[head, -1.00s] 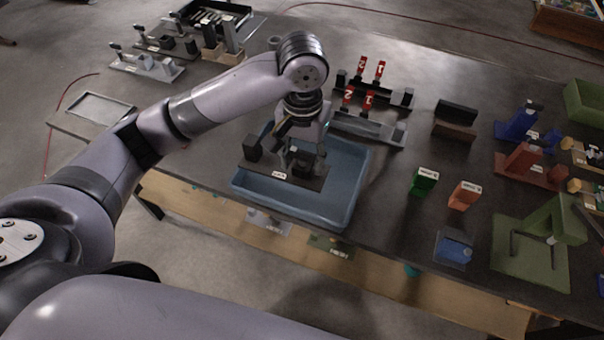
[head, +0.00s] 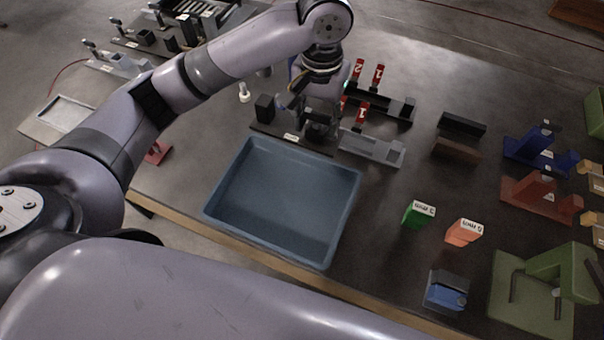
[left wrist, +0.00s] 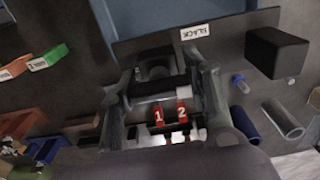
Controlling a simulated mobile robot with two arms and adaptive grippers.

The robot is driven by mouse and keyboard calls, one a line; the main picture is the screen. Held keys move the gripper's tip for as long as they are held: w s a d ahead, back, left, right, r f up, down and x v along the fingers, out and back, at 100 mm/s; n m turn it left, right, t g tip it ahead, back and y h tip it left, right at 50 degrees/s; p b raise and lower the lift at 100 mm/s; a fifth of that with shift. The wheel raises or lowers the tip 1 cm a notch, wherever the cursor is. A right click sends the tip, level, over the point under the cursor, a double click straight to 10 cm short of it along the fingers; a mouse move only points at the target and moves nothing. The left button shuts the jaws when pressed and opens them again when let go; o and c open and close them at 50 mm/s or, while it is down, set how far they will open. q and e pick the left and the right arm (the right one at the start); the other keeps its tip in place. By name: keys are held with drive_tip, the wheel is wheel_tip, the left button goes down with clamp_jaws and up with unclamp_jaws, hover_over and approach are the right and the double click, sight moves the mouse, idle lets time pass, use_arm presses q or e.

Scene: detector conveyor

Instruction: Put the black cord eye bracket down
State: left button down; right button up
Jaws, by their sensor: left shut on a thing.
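The black cord eye bracket (head: 268,131) is a long dark plate with a block at its left end and a white label. It is just beyond the far rim of the blue tray (head: 211,197), which is empty. My left gripper (head: 318,128) is shut on the bracket's right part. In the left wrist view the plate's label reads BLACK, its block (left wrist: 278,52) is at the right, and the fingers (left wrist: 165,85) surround a dark raised part. I cannot tell whether the plate touches the table. My right gripper is not in view.
A grey bracket (head: 372,148) lies close right of the gripper, with a black rack and red numbered tags (head: 361,112) behind it. Green (head: 418,214) and orange (head: 464,232) boxes stand at right. The table between the tray and these boxes is clear.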

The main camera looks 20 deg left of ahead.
sight(313, 143)
use_arm(q)
drive_tip(key=f, duration=0.2)
drive_tip(key=s+f, duration=0.1)
drive_tip(key=f, duration=0.2)
drive_tip(key=f+p, duration=0.1)
drive_tip(key=f, duration=0.2)
drive_tip(key=shift+s+a+f, duration=0.1)
drive_tip(key=shift+s+f, duration=0.1)
drive_tip(key=shift+s, duration=0.05)
drive_tip(key=f, duration=0.6)
drive_tip(key=shift+w, duration=0.25)
wheel_tip(313, 143, down, 3)
drive_tip(key=shift+f+p, duration=0.15)
drive_tip(key=shift+p, duration=0.3)
drive_tip(key=shift+f, duration=0.2)
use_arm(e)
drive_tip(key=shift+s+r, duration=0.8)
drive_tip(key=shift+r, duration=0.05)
use_arm(q)
drive_tip(key=c, duration=0.9)
unclamp_jaws()
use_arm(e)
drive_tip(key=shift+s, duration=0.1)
